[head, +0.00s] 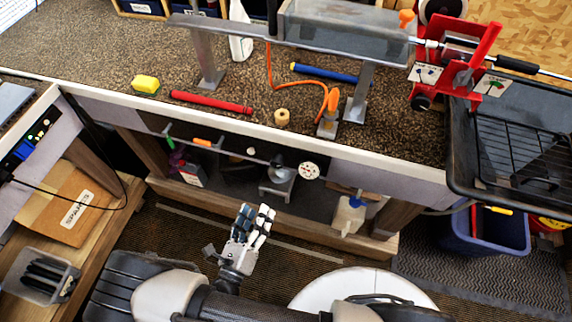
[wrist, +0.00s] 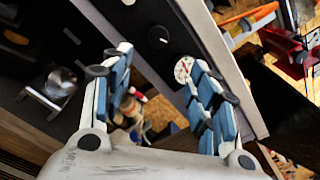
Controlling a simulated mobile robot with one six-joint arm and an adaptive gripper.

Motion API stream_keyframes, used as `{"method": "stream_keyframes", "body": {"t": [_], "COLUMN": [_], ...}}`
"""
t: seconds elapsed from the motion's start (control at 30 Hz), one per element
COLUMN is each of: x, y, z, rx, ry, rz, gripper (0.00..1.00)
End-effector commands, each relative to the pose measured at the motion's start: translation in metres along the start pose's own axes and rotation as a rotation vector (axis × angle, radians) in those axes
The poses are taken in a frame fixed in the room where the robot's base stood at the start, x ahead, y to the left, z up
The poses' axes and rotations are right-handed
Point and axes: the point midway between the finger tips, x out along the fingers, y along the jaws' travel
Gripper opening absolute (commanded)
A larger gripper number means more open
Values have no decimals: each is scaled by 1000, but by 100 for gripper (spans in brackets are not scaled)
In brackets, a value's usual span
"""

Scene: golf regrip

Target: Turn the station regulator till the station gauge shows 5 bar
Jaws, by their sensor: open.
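The station gauge (head: 309,171) is a small round white dial on the bench's front panel. In the wrist view the gauge (wrist: 182,70) is partly covered by my right finger, and its reading is too small to tell. The likely station regulator (wrist: 158,37) is a dark round knob with a white mark, left of the gauge on the same panel; it is small and dark in the head view (head: 279,160). My gripper (head: 257,211) is open and empty, in front of and below the panel, apart from the knob. In the wrist view the knob lies beyond the gap between my fingertips (wrist: 157,68).
A metal ball on a stand (wrist: 60,82) sits under the bench, left of my gripper in the wrist view. A white jug (head: 349,215) stands on the low shelf to the right. The benchtop (head: 225,125) overhangs the panel. Floor in front is partly clear.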

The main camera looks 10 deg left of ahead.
Motion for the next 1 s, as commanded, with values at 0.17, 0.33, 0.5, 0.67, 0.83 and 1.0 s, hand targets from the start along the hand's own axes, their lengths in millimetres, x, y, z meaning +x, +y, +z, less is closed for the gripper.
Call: {"method": "stream_keyframes", "body": {"t": [0.17, 0.33, 0.5, 0.67, 0.83, 1.0], "x": [11, 44, 82, 117, 148, 166], "y": [2, 2, 2, 2, 2, 3], "z": [-2, -3, -3, -3, -3, -1], "rx": [-9, -8, -7, -5, -6, -6], "ry": [-9, -4, -3, -4, -5, -7], "rz": [6, 2, 2, 1, 2, 5], "gripper": [54, 54, 54, 54, 54, 54]}}
